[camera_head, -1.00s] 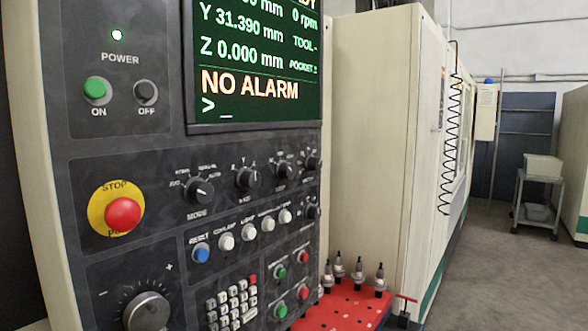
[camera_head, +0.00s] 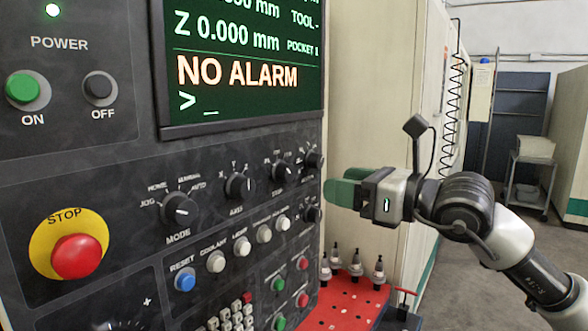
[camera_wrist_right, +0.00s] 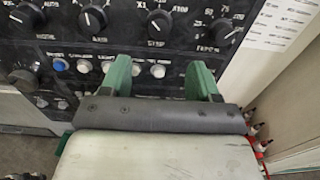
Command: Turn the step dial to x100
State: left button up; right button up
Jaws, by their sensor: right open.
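The step dial (camera_head: 282,172) is a black knob on the dark control panel, between the axis dial (camera_head: 239,186) and the knobs at the panel's right edge. In the right wrist view the step dial (camera_wrist_right: 159,24) is at the top centre. I cannot read its setting with certainty. My right gripper (camera_head: 342,188) has green fingers and is at the panel's right edge, apart from the step dial. In the right wrist view the gripper (camera_wrist_right: 160,72) is open and empty, its fingers spread below the dial. My left gripper is out of view.
The mode dial (camera_head: 180,210) and a row of push buttons (camera_head: 239,246) are near the step dial. A red emergency stop (camera_head: 77,256) protrudes at the left. A red tray (camera_head: 345,305) with tool holders is below my right gripper. The screen (camera_head: 245,60) reads NO ALARM.

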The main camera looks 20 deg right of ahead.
aim_at(291, 175)
jog(key=p+x, duration=0.2)
jog(key=x, duration=0.2)
jog(key=p+x, duration=0.2)
jog(key=x, duration=0.3)
jog(key=shift+r+p, duration=0.2)
jog(key=shift+p, duration=0.2)
jog(key=shift+w+a+f, duration=0.15)
jog(key=shift+w+a, duration=0.2)
jog(key=shift+w, duration=0.05)
jog(key=shift+f, duration=0.1)
jog(key=c, duration=0.9)
